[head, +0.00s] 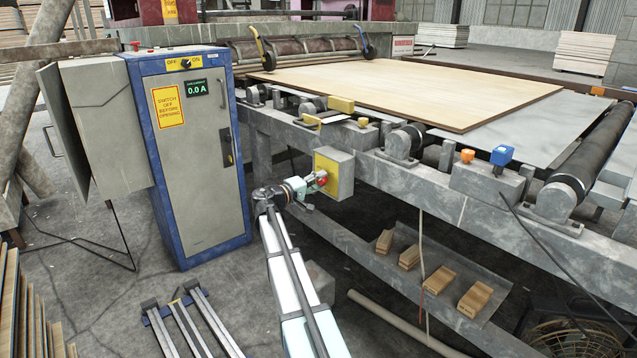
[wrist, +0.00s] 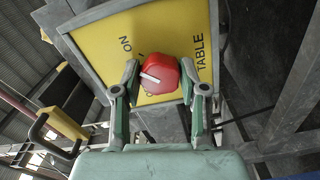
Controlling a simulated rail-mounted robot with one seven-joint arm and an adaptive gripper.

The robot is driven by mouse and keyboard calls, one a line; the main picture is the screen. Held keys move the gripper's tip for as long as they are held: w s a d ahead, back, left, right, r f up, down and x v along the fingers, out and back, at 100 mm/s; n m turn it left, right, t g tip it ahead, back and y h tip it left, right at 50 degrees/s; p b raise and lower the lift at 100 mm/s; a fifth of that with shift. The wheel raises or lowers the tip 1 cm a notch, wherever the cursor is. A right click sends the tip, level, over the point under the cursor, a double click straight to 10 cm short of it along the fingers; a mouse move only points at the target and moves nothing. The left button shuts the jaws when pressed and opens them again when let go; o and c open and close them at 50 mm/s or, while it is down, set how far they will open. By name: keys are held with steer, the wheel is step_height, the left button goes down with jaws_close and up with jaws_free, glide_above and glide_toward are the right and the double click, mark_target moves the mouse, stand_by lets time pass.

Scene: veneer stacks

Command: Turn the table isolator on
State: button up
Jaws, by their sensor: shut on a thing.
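The table isolator is a grey box with a yellow front (head: 333,162) on the side of the table frame in the head view. Its red rotary knob (head: 323,178) is partly hidden by my gripper (head: 309,184). In the wrist view the yellow plate (wrist: 170,32) carries the words "ON" and "TABLE". There the red knob (wrist: 162,77), with a white pointer bar on its face, sits between my gripper's two fingers (wrist: 160,88). My gripper is shut on the knob. The bar lies tilted; I cannot tell for sure which position it marks.
The table frame (head: 340,235) runs to the right, bearing a veneer sheet (head: 420,85). Wooden blocks (head: 425,278) lie beneath.

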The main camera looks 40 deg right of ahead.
steer(key=o, duration=1.1)
steer(key=shift+d, duration=0.1)
steer(key=shift+o, duration=0.2)
steer(key=a, duration=1.2)
steer(key=shift+s, duration=0.2)
